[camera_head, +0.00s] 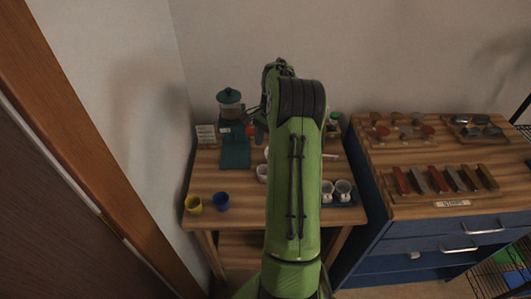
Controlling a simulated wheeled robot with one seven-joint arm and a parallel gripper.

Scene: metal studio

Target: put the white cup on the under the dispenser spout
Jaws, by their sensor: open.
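The dispenser (233,128) stands at the back left of the small wooden table, with a clear jar, a teal lid and a teal base. Its spout is too small to make out. One white cup (262,172) shows at the left edge of my green arm, partly hidden behind it. Two more white cups, a left one (327,191) and a right one (343,190), stand on a dark blue tray (352,202) right of the arm. My arm rises through the middle of the picture and covers the table's centre. My gripper is hidden behind it.
A small sign (206,134) stands left of the dispenser. A blue drawer cabinet (440,248) with sample racks adjoins on the right. The table (205,178) is bare before the dispenser.

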